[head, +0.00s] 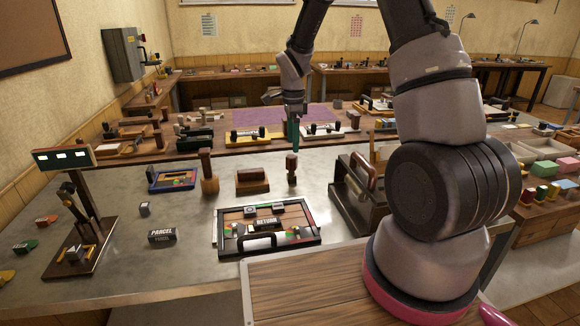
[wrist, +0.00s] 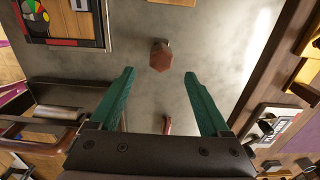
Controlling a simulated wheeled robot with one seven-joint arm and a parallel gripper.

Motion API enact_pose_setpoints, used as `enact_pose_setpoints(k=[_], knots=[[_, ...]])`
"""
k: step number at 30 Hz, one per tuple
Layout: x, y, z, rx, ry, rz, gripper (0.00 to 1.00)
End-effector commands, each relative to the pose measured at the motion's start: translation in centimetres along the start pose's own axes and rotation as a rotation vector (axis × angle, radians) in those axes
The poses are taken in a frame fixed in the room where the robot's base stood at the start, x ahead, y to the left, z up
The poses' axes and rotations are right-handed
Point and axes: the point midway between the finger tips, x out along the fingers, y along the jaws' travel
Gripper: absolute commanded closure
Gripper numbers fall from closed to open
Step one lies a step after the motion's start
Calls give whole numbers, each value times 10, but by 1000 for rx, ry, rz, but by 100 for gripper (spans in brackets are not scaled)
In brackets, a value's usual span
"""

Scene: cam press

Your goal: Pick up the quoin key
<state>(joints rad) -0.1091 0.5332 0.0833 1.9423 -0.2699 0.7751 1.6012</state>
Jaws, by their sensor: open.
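An upright piece with a wooden knob and a dark lower part, which looks like the quoin key (head: 292,168), stands on the grey metal bench behind the framed forme. In the wrist view its faceted brown knob (wrist: 161,56) shows from above, just beyond the fingertips and roughly centred between them. My gripper (head: 295,135) hangs above and behind it in the head view, teal fingers pointing down. In the wrist view the two fingers (wrist: 159,74) are spread wide with nothing between them. The lower part of the key is mostly hidden under its knob there.
The forme (head: 270,229) lies in front. A brown wooden block (head: 252,181) and a wooden-handled tool (head: 209,172) stand to the left. A dark press-like device (head: 358,190) stands close on the right. A small reddish piece (wrist: 167,125) shows between the fingers' bases.

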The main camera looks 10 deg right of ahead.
Motion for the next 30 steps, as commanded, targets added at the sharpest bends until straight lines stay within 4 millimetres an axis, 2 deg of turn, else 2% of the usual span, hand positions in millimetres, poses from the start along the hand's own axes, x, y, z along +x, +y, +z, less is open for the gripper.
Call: enact_pose_setpoints(k=[7,14,21,25,30], knots=[[40,0,0,4,1,6,19],[58,0,0,3,0,4,19],[93,-1,4,3,0,5,19],[104,-1,4,3,0,3,19],[106,-2,4,3,0,1,19]])
